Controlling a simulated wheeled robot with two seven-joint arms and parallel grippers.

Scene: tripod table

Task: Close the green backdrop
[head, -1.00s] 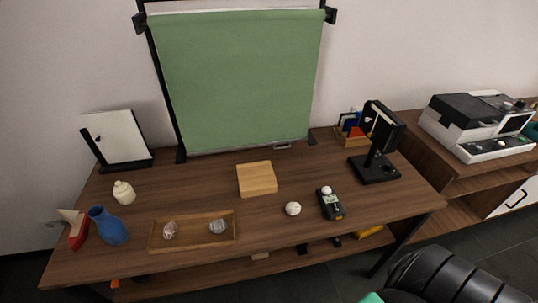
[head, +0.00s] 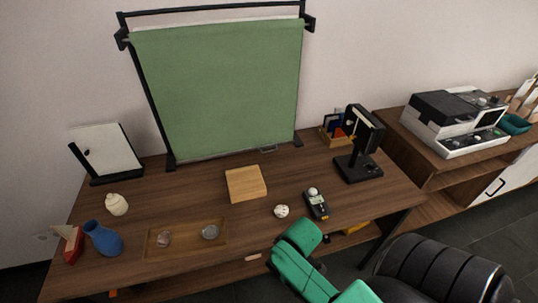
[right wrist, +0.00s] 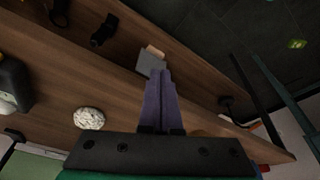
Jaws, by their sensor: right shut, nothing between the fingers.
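The green backdrop (head: 218,85) hangs unrolled from a black stand at the back of the table. A thin bar runs along its lower edge, with a small grey handle (head: 268,149) near the right end, just above the tabletop. My right arm reaches in from the lower right of the head view, at the table's front edge, well short of the backdrop. Its gripper shows in the right wrist view (right wrist: 160,75) with purple fingers shut together and empty, near the table's front edge. My left gripper is not in view.
On the wooden table (head: 330,217) are a tan block (head: 246,184), a white ball (head: 281,210), a black meter (head: 316,205), a tray (head: 186,252), a blue vase (head: 103,239) and a black lamp-like stand (head: 361,150). A black chair (head: 440,272) stands at the lower right.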

